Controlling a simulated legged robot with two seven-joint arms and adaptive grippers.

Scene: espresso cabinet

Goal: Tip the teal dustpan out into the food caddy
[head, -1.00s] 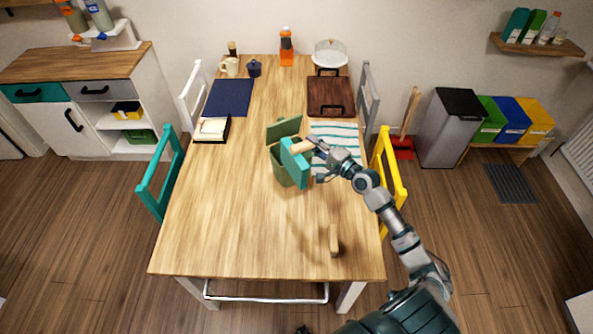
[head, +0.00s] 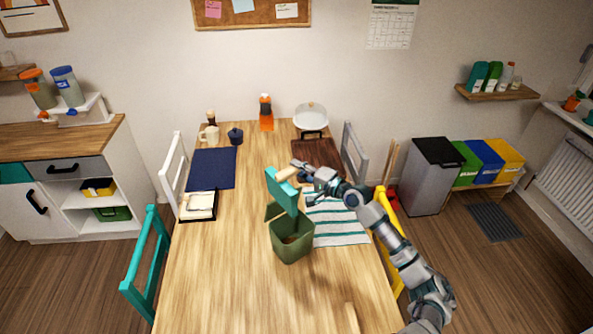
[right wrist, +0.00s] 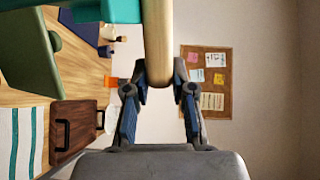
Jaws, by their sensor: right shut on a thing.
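The teal dustpan (head: 283,191) hangs steeply tilted by its wooden handle (head: 287,174), its lower edge at the back of the food caddy's mouth in the head view. I cannot tell whether they touch. The green food caddy (head: 292,248) stands upright on the table, with its lid (head: 273,211) open and something brown inside. My right gripper (head: 301,172) is shut on the wooden handle. In the right wrist view the handle (right wrist: 158,40) runs between the fingers (right wrist: 158,88), beside a strip of teal pan (right wrist: 120,10). My left gripper is not in view.
A striped cloth (head: 338,222) lies right of the caddy. A dark brown tray (head: 318,156) is behind it. A black-edged holder (head: 198,205) and blue mat (head: 212,168) lie left. The front of the table (head: 235,290) is clear.

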